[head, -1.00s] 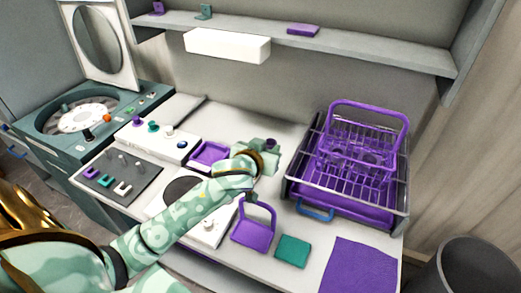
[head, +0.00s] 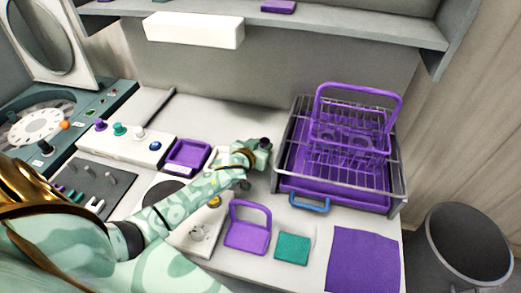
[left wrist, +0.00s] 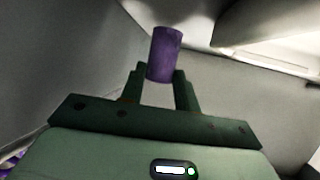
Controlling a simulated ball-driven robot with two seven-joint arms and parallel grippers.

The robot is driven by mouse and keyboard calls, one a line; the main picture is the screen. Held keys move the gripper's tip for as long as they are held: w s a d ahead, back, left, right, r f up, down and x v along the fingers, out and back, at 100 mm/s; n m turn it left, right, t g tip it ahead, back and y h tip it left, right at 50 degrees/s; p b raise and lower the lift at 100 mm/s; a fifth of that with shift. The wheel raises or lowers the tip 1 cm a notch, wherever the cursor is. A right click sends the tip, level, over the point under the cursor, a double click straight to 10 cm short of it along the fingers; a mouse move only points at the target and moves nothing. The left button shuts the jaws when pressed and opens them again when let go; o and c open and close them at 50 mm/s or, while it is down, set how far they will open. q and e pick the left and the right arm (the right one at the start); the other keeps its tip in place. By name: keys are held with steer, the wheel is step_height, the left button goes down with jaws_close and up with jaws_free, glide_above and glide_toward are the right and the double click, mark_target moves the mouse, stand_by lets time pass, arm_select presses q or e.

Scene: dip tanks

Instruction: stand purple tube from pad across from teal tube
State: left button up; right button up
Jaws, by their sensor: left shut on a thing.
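My left gripper (head: 258,156) is raised over the counter, left of the wire rack. It is shut on a purple tube (left wrist: 164,53), which stands up from between the fingertips, slightly tilted in the left wrist view. In the head view only the tube's dark purple end (head: 265,142) shows above the gripper. I cannot make out a teal tube for certain; a small teal knob-like piece (head: 119,129) stands on the white block, between a purple one and a white one. A flat purple pad (head: 362,262) lies at the counter's front right. My right gripper is out of view.
A purple wire basket (head: 350,135) stands in the grey rack (head: 398,185) at right. A purple handled piece (head: 247,237) and a teal square (head: 292,249) lie in front. A teal machine with a round dial (head: 40,130) is at left. A grey bin (head: 468,250) stands right.

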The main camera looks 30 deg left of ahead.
arm_select(q)
steer(key=shift+f, duration=0.85)
steer(key=o, duration=1)
